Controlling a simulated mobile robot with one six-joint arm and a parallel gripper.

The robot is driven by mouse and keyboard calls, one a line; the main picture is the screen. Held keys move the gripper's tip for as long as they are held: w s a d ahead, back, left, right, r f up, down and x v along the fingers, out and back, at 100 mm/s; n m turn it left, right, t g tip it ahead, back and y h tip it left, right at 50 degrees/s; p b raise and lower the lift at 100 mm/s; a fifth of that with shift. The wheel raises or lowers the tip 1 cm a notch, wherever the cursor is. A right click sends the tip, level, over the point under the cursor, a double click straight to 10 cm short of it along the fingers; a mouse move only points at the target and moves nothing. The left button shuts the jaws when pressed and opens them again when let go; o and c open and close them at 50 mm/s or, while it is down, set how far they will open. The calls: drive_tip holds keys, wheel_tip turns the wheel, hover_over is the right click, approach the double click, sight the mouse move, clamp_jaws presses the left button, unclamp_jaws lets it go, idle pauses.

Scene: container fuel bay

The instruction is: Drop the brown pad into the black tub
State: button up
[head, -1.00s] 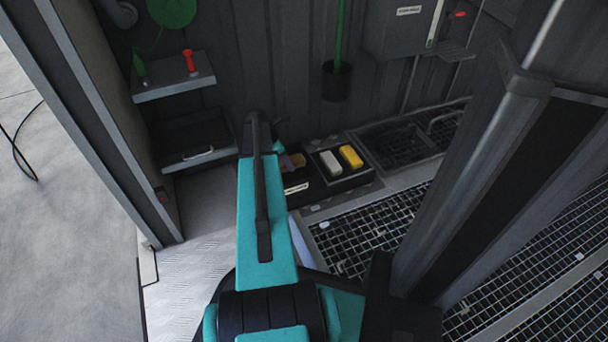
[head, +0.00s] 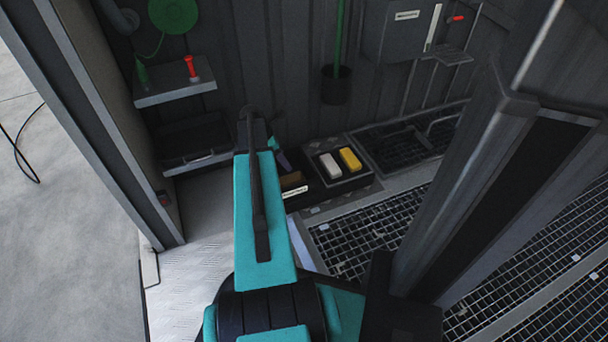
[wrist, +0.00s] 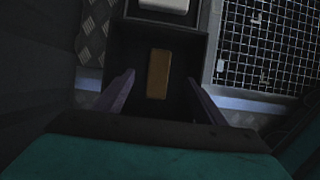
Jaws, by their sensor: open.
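The brown pad (wrist: 159,74) lies inside the black tub (wrist: 196,50) in the wrist view, near the middle of its floor and apart from the fingers. In the head view a bit of the brown pad (head: 291,179) shows in the tub, behind my arm. The tub's front carries a white label (head: 295,192). My gripper (wrist: 161,80) is open and empty over the tub, its two fingers spread on either side of the pad. In the head view one finger (head: 284,160) shows just above the tub; the rest is hidden by my arm.
Beside the tub, a dark tray holds a white block (head: 330,165) and a yellow block (head: 350,159). A grating floor (head: 370,235) lies in front. A shelf (head: 175,88) with a red item (head: 190,66) is on the left wall. A grey post (head: 480,190) stands at right.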

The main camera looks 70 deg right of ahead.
drive_tip(key=p+v, duration=0.3)
drive_tip(key=v, duration=0.6)
drive_tip(key=shift+r, duration=0.3)
drive_tip(key=shift+w+a+p, duration=0.15)
drive_tip(key=shift+p, duration=0.15)
drive_tip(key=w+a+f+m+y+p, duration=0.1)
drive_tip(key=w+a+p, duration=0.4)
drive_tip(key=a, duration=0.7)
drive_tip(key=w+a+m+p, duration=0.1)
drive_tip(key=w+a+p, duration=0.4)
drive_tip(key=a, duration=0.6)
drive_tip(key=w+a+f+m+y+p, duration=0.1)
drive_tip(key=w+a+p, duration=0.2)
drive_tip(key=a+p, duration=0.65)
drive_tip(key=s+a+r+m+p, duration=0.1)
drive_tip(key=s+a+p, duration=0.3)
drive_tip(key=a, duration=0.6)
drive_tip(key=s+a+r+m+g+p, duration=0.1)
drive_tip(key=s+a+r+m+p, duration=0.1)
drive_tip(key=a, duration=0.8)
drive_tip(key=s+a+r+m+g+p, duration=0.1)
drive_tip(key=s+a+r+p, duration=0.3)
drive_tip(key=a, duration=0.6)
drive_tip(key=s+m+p, duration=0.1)
drive_tip(key=s+p, duration=0.1)
drive_tip(key=s, duration=0.1)
drive_tip(key=shift+s+a+y+p, duration=0.25)
drive_tip(key=shift+s+y+p, duration=0.05)
drive_tip(key=shift+y+p, duration=0.1)
